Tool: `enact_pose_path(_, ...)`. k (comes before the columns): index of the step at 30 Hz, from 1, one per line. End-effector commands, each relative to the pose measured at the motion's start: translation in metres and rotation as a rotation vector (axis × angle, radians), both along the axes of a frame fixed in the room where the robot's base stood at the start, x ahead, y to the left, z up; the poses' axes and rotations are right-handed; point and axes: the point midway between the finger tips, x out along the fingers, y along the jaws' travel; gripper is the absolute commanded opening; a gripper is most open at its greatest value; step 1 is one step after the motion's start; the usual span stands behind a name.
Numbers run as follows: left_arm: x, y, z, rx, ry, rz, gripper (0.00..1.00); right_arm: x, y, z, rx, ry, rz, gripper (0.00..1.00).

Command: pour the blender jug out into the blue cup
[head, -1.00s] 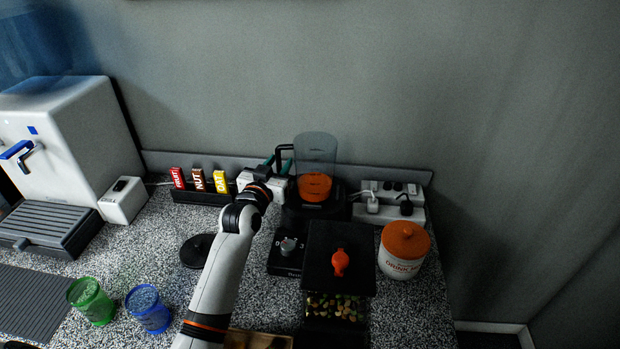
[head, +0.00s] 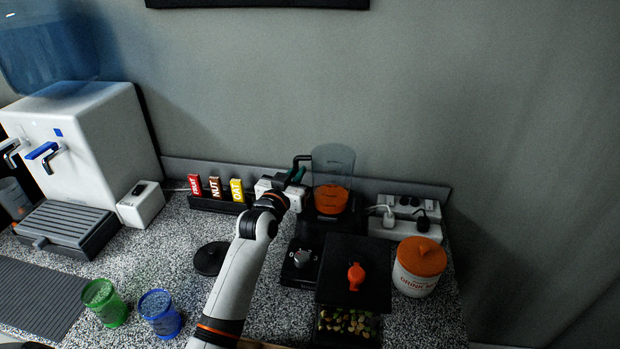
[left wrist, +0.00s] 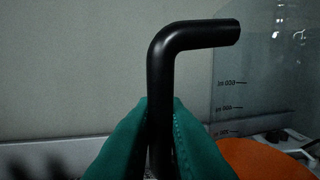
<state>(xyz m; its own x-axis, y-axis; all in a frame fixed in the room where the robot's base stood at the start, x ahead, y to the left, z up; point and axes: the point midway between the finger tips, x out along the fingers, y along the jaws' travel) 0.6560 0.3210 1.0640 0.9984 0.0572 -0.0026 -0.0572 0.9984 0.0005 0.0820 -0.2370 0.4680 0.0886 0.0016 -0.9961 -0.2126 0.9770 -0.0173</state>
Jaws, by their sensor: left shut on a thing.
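The clear blender jug (head: 334,168) stands upright at its black base (head: 300,262), with orange liquid (head: 331,199) in its lower part. I cannot tell if it is lifted slightly. My left gripper (head: 299,175) is shut on the jug's black handle (head: 302,159), on the jug's left side. In the left wrist view the teal fingers (left wrist: 160,140) press on both sides of the handle (left wrist: 163,75), with the marked jug wall (left wrist: 255,80) to the right. The blue cup (head: 160,314) stands upright at the front left, apart from the gripper. My right gripper is out of view.
A green cup (head: 105,303) stands left of the blue cup. A black round lid (head: 210,258) lies beside my arm. Snack bars (head: 215,188), a power strip (head: 405,228), an orange-lidded jar (head: 418,268) and a black bin (head: 355,300) crowd the area. A white dispenser (head: 95,135) stands left.

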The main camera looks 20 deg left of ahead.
Motion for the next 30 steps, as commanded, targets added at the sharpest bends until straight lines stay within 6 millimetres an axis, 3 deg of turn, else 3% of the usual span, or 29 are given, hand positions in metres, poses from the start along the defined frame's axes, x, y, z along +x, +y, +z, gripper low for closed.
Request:
enact_pose_path(15, 0.0, 0.0, 0.089, -0.001, -0.011, 0.0, 0.0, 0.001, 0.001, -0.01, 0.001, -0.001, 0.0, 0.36)
enact_pose_path(30, 0.0, 0.0, 0.127, -0.002, -0.007, 0.0, 0.0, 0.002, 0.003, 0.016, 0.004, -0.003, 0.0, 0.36)
